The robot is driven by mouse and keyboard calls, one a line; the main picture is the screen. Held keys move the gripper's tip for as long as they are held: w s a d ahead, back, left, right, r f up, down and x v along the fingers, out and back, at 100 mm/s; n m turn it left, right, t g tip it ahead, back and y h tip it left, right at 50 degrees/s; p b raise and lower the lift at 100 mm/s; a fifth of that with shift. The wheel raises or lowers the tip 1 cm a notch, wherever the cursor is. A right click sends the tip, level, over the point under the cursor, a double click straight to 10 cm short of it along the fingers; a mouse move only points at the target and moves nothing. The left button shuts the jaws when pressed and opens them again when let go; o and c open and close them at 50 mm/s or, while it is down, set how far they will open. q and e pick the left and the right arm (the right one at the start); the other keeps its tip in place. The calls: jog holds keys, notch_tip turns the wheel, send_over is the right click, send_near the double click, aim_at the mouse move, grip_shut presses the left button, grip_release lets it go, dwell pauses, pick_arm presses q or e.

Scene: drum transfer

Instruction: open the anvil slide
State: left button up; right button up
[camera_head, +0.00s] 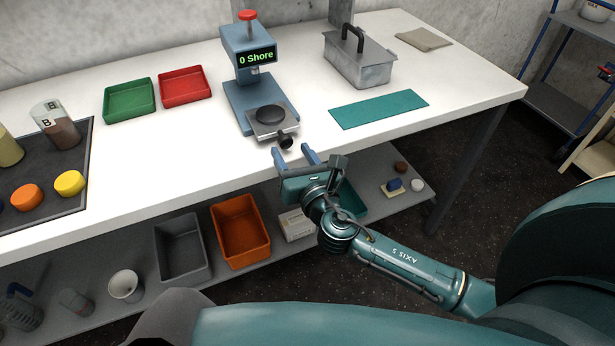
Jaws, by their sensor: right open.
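The blue-grey tester (246,62) stands on the white table, with a red button (247,15) on top and a display reading "0 Shore". Its anvil slide (273,122) is a metal plate at the base front, bearing a dark round pad (270,115). A dark knob (285,141) sticks out from the slide's front. The slide appears to reach past the front of the base. My right gripper (294,152) is open, its two blue fingers pointing at the knob from the table's front edge. Whether a finger touches the knob is unclear. My left gripper is not in view.
Green (129,99) and red (184,86) trays lie left of the tester. A lidded metal box (358,60) and a teal mat (379,109) lie to its right. A dark mat (83,165) at left bears jars and coloured caps. Bins stand on the lower shelf (204,283).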

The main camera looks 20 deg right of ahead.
pick_arm(q)
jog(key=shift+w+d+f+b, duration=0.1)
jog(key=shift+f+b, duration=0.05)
jog(key=shift+b, duration=0.3)
pick_arm(e)
jog(key=s, duration=0.9)
jog(key=shift+s+d, duration=0.2)
pick_arm(q)
jog(key=p, duration=0.2)
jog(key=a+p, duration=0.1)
jog(key=p, duration=0.1)
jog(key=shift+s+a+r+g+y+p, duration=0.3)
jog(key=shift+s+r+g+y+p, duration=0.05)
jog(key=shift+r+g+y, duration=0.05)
pick_arm(e)
jog(key=s+a+f+m+g+y, duration=0.1)
jog(key=s+f+m+g, duration=0.2)
jog(key=m, duration=1.2)
jog(key=s+a+f+m+g+y, duration=0.1)
jog(key=s+f+m+g, duration=0.3)
jog(key=m, duration=1.2)
jog(key=s+f, duration=0.4)
jog(key=f, duration=0.1)
jog(key=shift+s+a+y, duration=0.2)
jog(key=shift+s+y, duration=0.05)
jog(key=shift+y, duration=0.15)
